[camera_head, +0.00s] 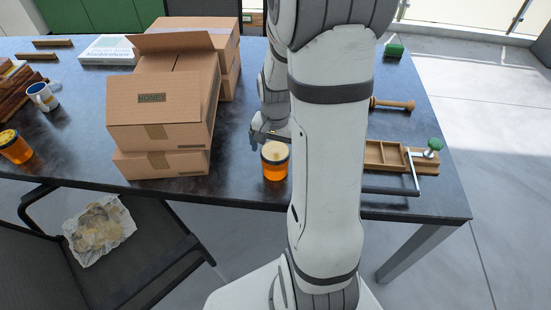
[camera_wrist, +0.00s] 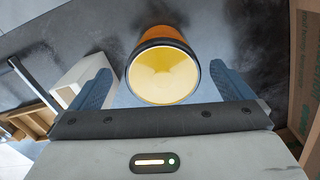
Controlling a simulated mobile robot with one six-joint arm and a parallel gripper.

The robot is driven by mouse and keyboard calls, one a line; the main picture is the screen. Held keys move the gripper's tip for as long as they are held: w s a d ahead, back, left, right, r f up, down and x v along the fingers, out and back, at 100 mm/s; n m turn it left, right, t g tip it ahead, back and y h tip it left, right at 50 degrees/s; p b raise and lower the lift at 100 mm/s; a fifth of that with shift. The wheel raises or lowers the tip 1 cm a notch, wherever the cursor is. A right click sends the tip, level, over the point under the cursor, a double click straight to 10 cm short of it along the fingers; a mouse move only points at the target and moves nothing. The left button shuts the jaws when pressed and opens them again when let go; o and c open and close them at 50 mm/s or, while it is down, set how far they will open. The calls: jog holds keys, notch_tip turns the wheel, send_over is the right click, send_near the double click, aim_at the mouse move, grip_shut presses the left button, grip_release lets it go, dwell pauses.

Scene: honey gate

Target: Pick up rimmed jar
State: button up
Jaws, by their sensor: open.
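An orange jar with a dark rim and a pale yellow top (camera_head: 275,171) stands upright near the front edge of the dark table. In the wrist view, the rimmed jar (camera_wrist: 162,72) lies centred between the two blue-grey fingers, with a narrow gap on each side. My gripper (camera_head: 270,136) is open at the jar's far side in the head view, partly hidden by my arm.
Stacked cardboard boxes (camera_head: 162,126), one marked HONEY, stand left of the jar. A wooden tray with a green-knobbed lever (camera_head: 384,155) is at right. A chair (camera_head: 100,262) stands in front.

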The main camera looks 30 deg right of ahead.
jog(key=f, duration=0.5)
jog(key=shift+w+d+f, duration=0.1)
jog(key=shift+w+d, duration=0.05)
jog(key=shift+w, duration=0.1)
jog(key=c, duration=1.6)
